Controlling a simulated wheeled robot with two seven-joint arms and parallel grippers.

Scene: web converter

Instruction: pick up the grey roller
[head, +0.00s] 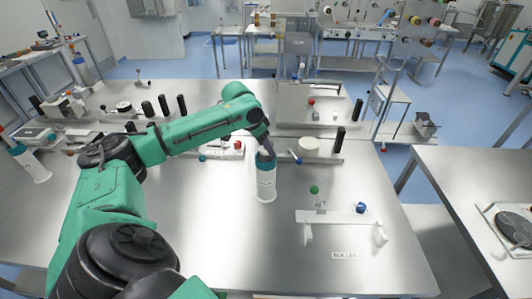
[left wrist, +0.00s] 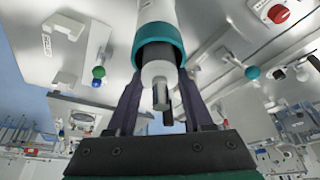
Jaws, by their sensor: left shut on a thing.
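My right gripper is in neither view.
A white bracket stand (head: 338,217) with green and blue knobs and a "ROLLER" label (head: 344,255) stands right of the roller on the steel table (head: 215,245). A similar roller (head: 32,165) leans at the far left. Fixtures with black posts line the back. The front middle is clear.

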